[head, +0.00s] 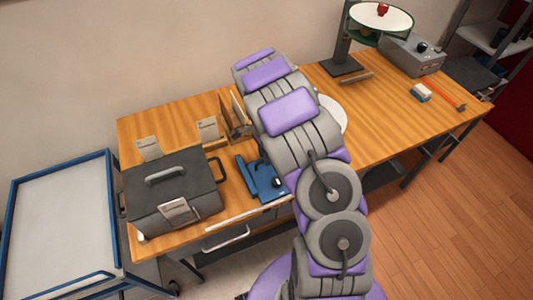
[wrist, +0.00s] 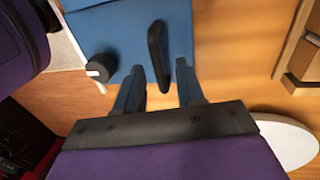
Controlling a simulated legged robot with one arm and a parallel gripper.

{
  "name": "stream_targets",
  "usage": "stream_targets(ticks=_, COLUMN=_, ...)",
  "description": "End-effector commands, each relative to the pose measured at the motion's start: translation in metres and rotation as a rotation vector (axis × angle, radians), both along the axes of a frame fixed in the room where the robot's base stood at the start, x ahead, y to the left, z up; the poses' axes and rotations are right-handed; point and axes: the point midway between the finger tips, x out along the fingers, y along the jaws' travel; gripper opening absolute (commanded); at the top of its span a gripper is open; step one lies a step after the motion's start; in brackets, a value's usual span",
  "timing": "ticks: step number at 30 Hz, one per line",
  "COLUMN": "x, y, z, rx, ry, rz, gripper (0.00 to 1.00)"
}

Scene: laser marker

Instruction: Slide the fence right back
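A blue fixture (head: 262,178) sits on the wooden table, left of my arm in the head view. In the wrist view its blue plate (wrist: 130,30) fills the top, with a black upright handle (wrist: 157,50) and a black knob with a pale face (wrist: 100,67). I cannot tell for certain which part is the fence. My gripper (wrist: 160,72) is open, its two fingers apart on either side of the handle's lower part. I cannot tell whether they touch it. In the head view my gripper is hidden behind my arm.
A dark lidded box (head: 172,190) stands left of the fixture, and upright wooden pieces (head: 236,118) stand behind it. A white disc (head: 332,112) lies partly behind my arm; a magnifier-like stand (head: 345,50) is farther right.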

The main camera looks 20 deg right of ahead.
Motion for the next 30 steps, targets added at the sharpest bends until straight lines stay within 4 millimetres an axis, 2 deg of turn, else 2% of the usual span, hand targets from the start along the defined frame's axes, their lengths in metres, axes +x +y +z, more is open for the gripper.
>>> stream_targets(ticks=5, x=0.004, y=-0.002, z=0.021, rx=0.001, ry=-0.003, rz=0.000, gripper=0.38)
stream_targets(ticks=21, x=0.028, y=-0.006, z=0.134, rx=0.005, ry=-0.003, rz=-0.001, gripper=0.38)
stream_targets(ticks=25, x=0.033, y=-0.007, z=0.153, rx=0.004, ry=-0.005, rz=-0.001, gripper=0.38)
stream_targets(ticks=30, x=0.035, y=-0.008, z=0.166, rx=0.005, ry=-0.001, rz=-0.001, gripper=0.38)
